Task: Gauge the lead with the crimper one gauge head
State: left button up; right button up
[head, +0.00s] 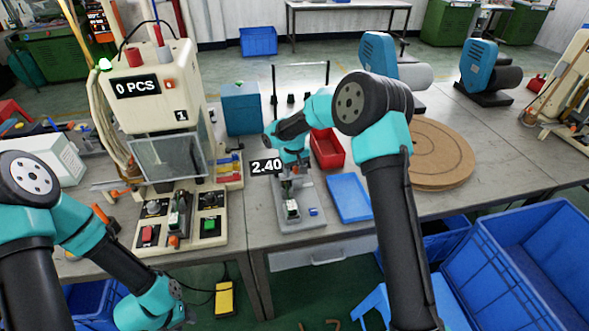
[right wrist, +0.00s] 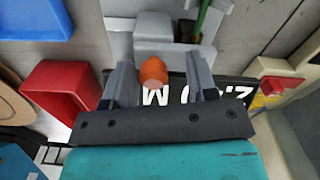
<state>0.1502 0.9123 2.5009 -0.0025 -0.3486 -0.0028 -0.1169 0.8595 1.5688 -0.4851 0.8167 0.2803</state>
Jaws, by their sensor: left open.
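Crimper one (head: 160,90) is the cream machine at left, marked "1" and "0 PCS". The gauge head (head: 290,190) stands on a grey plate right of it, beside a black display (head: 267,166) reading 2.40. My right gripper (head: 287,160) is over the gauge head. In the right wrist view its fingers (right wrist: 161,85) are apart, with an orange piece (right wrist: 152,72) between them, near the left finger, and a gap at the right. My left gripper (head: 183,312) is low at the front edge, partly cut off and away from the fixtures. I cannot make out the lead clearly.
A red bin (head: 327,149) and a blue tray (head: 349,197) stand right of the gauge plate. A button panel (head: 209,226) lies in front of the crimper. A round brown board (head: 440,153) is further right. Large blue crates (head: 535,250) stand at lower right.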

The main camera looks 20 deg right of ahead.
notch_tip(320, 180, up, 17)
jog(key=shift+r, duration=0.2)
dwell(0.6)
